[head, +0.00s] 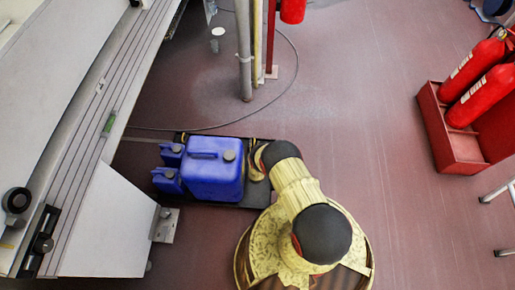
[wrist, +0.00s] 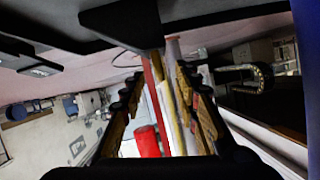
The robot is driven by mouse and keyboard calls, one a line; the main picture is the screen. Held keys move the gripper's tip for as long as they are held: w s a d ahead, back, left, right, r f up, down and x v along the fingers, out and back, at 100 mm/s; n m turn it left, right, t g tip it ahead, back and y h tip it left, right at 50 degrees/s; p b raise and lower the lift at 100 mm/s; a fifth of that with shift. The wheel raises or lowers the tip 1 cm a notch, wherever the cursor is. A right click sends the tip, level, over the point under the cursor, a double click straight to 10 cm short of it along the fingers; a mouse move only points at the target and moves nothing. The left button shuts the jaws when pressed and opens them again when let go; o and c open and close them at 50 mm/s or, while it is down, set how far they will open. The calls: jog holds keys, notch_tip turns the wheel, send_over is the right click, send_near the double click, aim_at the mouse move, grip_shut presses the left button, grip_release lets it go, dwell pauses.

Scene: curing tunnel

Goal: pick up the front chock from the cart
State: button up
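The cart (head: 232,198) is a low dark platform left of my arm in the head view. In the wrist view its dark deck (wrist: 45,28) fills the top of the tilted picture. A black wedge-like block (wrist: 120,22), which looks like the chock, sits against the deck just beyond my fingertips. My gripper (wrist: 160,78) is open, with its two fingers apart and only background showing between them. I cannot tell whether a fingertip touches the block. In the head view my arm mostly hides the gripper and I cannot make out the chock.
A large blue canister (head: 215,172) and small blue ones (head: 167,180) stand on the cart. A white machine (head: 115,225) is at left. Upright pipes (head: 243,50) rise behind. A red stand (head: 455,150) holds extinguishers (head: 480,95) at right. The floor between is clear.

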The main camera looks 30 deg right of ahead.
jog(key=shift+c, duration=1.2)
grip_shut()
